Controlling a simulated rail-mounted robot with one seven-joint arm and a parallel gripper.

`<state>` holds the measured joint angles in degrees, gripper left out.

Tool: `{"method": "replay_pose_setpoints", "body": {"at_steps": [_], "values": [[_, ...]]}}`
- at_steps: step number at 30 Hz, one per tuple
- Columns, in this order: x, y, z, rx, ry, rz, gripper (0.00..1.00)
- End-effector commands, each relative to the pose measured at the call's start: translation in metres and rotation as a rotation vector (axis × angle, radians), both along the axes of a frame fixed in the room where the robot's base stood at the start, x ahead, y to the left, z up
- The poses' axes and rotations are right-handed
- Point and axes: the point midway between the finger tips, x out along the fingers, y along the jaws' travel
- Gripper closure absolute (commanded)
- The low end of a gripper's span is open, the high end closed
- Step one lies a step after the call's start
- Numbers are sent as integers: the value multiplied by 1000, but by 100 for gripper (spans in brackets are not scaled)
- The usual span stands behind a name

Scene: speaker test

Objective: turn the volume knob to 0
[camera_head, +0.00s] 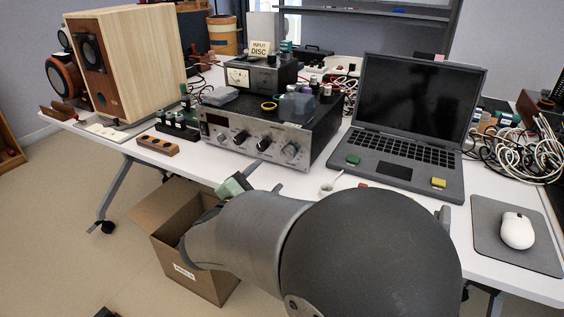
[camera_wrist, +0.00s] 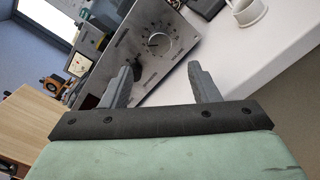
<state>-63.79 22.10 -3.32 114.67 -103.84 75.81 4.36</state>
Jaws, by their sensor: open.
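A silver-fronted amplifier (camera_head: 228,148) stands on the white table. The large round knob (camera_head: 290,150) at the right of its front panel appears to be the volume knob. In the wrist view this knob (camera_wrist: 158,42) has a scale ring around it and a pointer; the setting is too small to read. My gripper (camera_head: 265,178) is open and empty in front of the panel, below and left of the knob in the head view. In the wrist view its fingers (camera_wrist: 159,68) are spread, with the knob beyond the gap between them. I see no contact.
A laptop (camera_head: 410,110) stands to the right and a white cup (camera_head: 327,188) sits near the front edge. A wooden speaker (camera_head: 140,65) stands at the left. A cardboard box (camera_head: 170,215) is below the table edge. My arm covers the front middle.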

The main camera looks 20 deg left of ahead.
Motion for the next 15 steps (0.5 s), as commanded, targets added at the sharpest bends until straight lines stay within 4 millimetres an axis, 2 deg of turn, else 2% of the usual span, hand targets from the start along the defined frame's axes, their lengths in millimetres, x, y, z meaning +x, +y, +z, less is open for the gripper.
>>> {"method": "replay_pose_setpoints", "body": {"at_steps": [6, 12, 15], "values": [[48, -9, -2, 0, -1, -4, 45], [79, -14, -1, 0, 0, -1, 45], [88, -15, -1, -1, 1, -1, 45]]}}
